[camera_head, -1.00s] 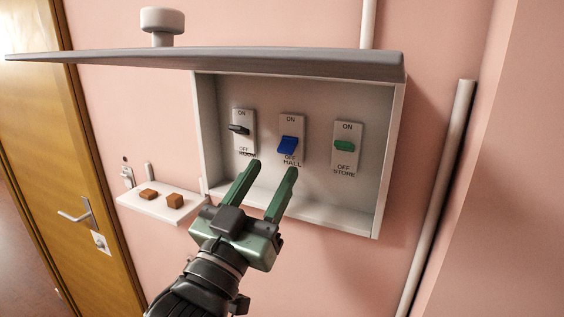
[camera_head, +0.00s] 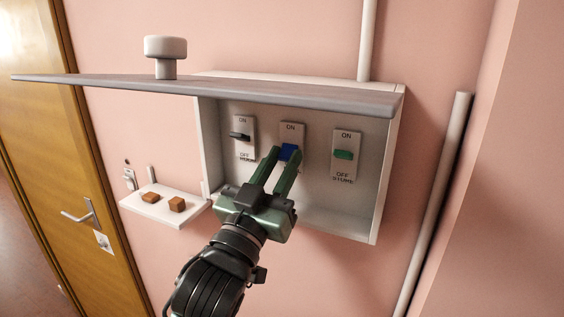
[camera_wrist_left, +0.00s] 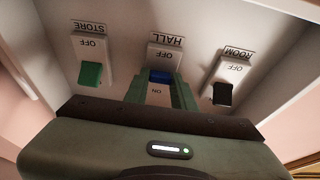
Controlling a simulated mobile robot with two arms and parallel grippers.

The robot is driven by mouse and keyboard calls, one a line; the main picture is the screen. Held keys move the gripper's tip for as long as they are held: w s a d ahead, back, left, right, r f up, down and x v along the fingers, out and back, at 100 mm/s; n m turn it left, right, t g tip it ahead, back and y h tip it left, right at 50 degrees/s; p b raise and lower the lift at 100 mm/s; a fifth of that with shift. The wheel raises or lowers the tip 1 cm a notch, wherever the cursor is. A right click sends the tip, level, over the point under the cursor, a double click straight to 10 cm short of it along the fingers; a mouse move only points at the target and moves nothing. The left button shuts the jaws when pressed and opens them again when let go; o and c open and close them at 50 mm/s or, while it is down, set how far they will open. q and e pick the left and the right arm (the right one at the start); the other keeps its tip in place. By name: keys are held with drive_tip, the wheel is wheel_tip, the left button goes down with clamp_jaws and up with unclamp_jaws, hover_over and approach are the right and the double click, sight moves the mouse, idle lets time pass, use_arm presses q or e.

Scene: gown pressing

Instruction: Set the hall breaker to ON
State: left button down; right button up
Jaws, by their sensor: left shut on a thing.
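The hall breaker is a blue lever (camera_head: 289,152) on a white plate marked ON at the top, in the middle of the open wall box. My left gripper (camera_head: 284,155) reaches into the box from below, its green fingers shut on the blue lever. In the left wrist view the blue lever (camera_wrist_left: 161,76) shows between the two fingers (camera_wrist_left: 161,88), under the OFF and HALL labels, the picture being upside down. The fingers hide part of the plate in the head view. My right gripper is out of view.
A black room lever (camera_head: 239,136) is left of the hall breaker and a green store lever (camera_head: 343,155) is right. The raised lid (camera_head: 220,89) overhangs the box. A shelf (camera_head: 150,207) with two brown blocks is at lower left.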

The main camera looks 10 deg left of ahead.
use_arm(q)
drive_tip(key=shift+r, duration=0.1)
drive_tip(key=shift+s+r+g+y, duration=0.1)
drive_tip(key=shift+r+g+y, duration=0.25)
drive_tip(key=shift+g, duration=0.55)
drive_tip(key=shift+s+r+g+y, duration=0.1)
drive_tip(key=shift+r+g+y, duration=0.25)
drive_tip(key=shift+g, duration=0.55)
drive_tip(key=shift+r+g+y, duration=0.2)
drive_tip(key=shift+r+g, duration=0.05)
drive_tip(key=shift+g, duration=0.45)
drive_tip(key=shift+r+g+y, duration=0.2)
drive_tip(key=shift+g, duration=0.5)
drive_tip(key=shift+w, duration=0.1)
drive_tip(key=c, duration=1.2)
unclamp_jaws()
drive_tip(key=shift+o, duration=0.2)
